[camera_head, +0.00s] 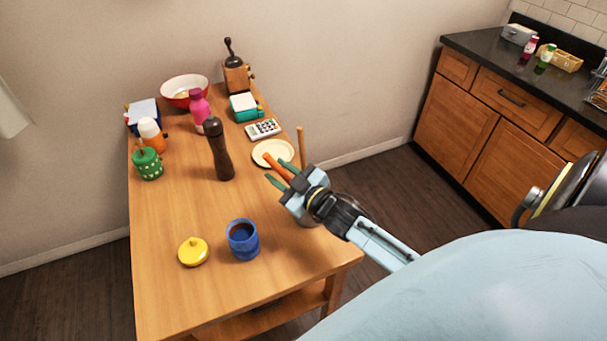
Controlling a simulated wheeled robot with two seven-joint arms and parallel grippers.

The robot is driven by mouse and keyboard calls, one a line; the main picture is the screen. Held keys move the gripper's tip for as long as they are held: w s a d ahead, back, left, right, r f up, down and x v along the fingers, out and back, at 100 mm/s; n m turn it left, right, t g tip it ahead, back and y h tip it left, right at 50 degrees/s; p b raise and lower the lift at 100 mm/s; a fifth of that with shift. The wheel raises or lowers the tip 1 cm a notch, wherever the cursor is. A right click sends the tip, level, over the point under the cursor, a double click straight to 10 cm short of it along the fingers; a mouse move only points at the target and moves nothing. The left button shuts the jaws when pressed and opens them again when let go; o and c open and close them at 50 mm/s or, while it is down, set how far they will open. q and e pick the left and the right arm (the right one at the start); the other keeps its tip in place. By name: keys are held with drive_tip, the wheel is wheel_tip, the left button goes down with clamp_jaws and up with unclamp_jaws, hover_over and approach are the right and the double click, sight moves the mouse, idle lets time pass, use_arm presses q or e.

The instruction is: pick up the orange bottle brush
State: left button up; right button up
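An orange stick-like thing (274,162), likely the bottle brush's handle, slants up beside the fingers of my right gripper (275,170). The gripper's two green fingers stand apart, so it looks open. The orange part runs close to and partly between the fingers; I cannot tell whether it touches them. Its lower end is hidden by the gripper. My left gripper is not in view.
The wooden table (200,215) holds a cream plate (272,152) just behind the gripper, a dark pepper mill (219,150), a blue mug (242,240) and a yellow lid (193,252). Several items crowd the back. The table's middle is mostly clear.

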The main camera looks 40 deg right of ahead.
clamp_jaws()
drive_tip(key=shift+r, duration=0.1)
